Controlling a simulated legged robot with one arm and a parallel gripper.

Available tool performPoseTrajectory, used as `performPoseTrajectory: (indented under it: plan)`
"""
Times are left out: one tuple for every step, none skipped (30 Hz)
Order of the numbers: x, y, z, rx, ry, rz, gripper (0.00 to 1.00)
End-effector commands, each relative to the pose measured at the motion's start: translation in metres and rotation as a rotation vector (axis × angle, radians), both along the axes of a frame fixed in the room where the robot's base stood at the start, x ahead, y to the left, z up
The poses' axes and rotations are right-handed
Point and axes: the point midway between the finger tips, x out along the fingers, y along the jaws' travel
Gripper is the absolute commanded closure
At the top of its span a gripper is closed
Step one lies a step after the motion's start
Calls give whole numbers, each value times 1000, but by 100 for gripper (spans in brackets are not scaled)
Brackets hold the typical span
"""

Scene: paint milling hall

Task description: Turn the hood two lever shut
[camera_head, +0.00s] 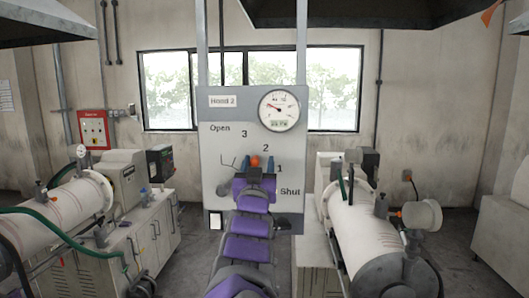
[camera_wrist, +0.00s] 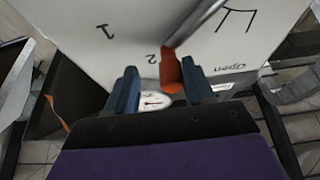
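The hood two panel (camera_head: 222,140) stands straight ahead, a grey board marked Open, 3, 2, 1 and Shut in an arc. The orange lever grip (camera_head: 255,160) shows just below the 2 mark. In the wrist view, the orange grip (camera_wrist: 171,72) hangs at the end of a metal rod (camera_wrist: 196,22), beside the 2. My gripper (camera_head: 259,163) is in front of the panel with its blue fingers apart. In the wrist view, my gripper (camera_wrist: 160,84) has the grip between its fingers, close to the right one, with a clear gap to the left one. My arm hides the panel's lower middle.
A round gauge (camera_head: 279,110) sits at the panel's top right. White cylindrical mills stand on the left (camera_head: 62,208) and right (camera_head: 372,232). A red control box (camera_head: 94,129) is on the back wall. Dark hoods hang overhead.

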Motion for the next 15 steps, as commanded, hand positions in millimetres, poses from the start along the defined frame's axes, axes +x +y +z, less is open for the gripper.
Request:
performPoseTrajectory:
  plan:
    - [1, 1, 3, -1, 1, 0, 48]
    - [2, 2, 3, -1, 1, 1, 48]
    - [2, 4, 3, -2, 2, 0, 48]
    - [3, 5, 3, -2, 2, 0, 48]
    - [3, 5, 2, -2, 2, 0, 48]
    - [3, 6, 2, -2, 2, 1, 48]
    - [3, 6, 2, -2, 2, 1, 48]
    - [3, 5, 3, -1, 2, 1, 48]
    - [2, 4, 3, -1, 2, 1, 48]
    - [2, 3, 3, -1, 1, 1, 48]
    - [2, 3, 3, 0, 1, 1, 48]
    - [1, 3, 3, 0, 1, 1, 48]
    - [1, 2, 4, 0, 1, 1, 48]
    - [2, 1, 4, 1, 1, 1, 48]
    - [2, -1, 4, 3, 1, 1, 52]
